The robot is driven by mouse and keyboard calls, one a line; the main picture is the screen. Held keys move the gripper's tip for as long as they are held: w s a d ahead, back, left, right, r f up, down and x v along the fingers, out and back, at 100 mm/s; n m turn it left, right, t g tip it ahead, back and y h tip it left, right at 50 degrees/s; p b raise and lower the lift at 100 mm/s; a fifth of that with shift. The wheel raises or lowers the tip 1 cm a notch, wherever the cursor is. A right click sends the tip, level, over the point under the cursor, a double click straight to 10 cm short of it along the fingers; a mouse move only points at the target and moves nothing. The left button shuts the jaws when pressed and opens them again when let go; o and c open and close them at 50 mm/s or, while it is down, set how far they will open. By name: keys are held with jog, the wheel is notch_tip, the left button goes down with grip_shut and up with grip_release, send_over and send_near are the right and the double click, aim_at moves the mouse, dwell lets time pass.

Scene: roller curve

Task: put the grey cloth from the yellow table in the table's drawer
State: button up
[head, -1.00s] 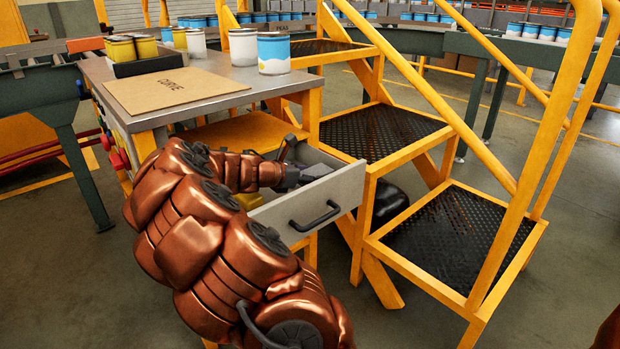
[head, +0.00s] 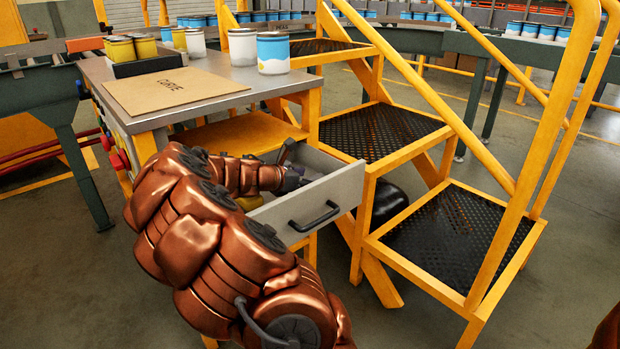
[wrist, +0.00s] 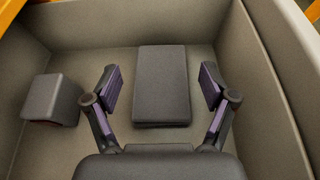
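The table (head: 235,87) has a grey top and yellow legs. Its drawer (head: 345,190) is pulled open. My gripper (head: 308,176) reaches down inside the drawer, partly hidden by its front panel. In the wrist view my gripper (wrist: 160,88) is open, with one finger on each side of a flat, dark grey rectangular piece (wrist: 161,84), apparently the folded grey cloth. It lies on the drawer floor, with gaps between it and both fingers. A second dark grey item (wrist: 50,100) with a reddish underside lies left of the fingers.
A cardboard sheet (head: 172,90) lies on the tabletop, with yellow, white and blue cans (head: 273,53) behind it. Yellow steps with black treads (head: 380,132) stand close to the drawer's right side. A conveyor (head: 430,40) runs behind.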

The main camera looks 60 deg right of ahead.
jog(key=shift+o, duration=0.2)
jog(key=shift+r, duration=0.15)
jog(key=shift+r, duration=0.3)
jog(key=p+v, duration=0.2)
jog(key=v, duration=1)
jog(key=shift+r+p, duration=0.2)
jog(key=shift+p, duration=0.2)
jog(key=s+a+r+m+y+p, duration=0.2)
jog(key=s+a+r+m+p, duration=0.25)
jog(key=r+p, duration=0.3)
jog(key=s+a+r+m+y+p, duration=0.3)
jog(key=s+a+r+p, duration=0.3)
jog(key=a, duration=0.5)
jog(key=s+a+r+m+t+y+p, duration=0.1)
jog(key=s+a+r+m+y+p, duration=0.3)
jog(key=a+p, duration=0.6)
jog(key=s+a+r+m+t+y+p, duration=0.1)
jog(key=s+a+r+m+y+p, duration=0.2)
jog(key=s+a+r+p, duration=0.6)
jog(key=a+y, duration=0.1)
jog(key=a, duration=0.3)
jog(key=shift+c, duration=0.2)
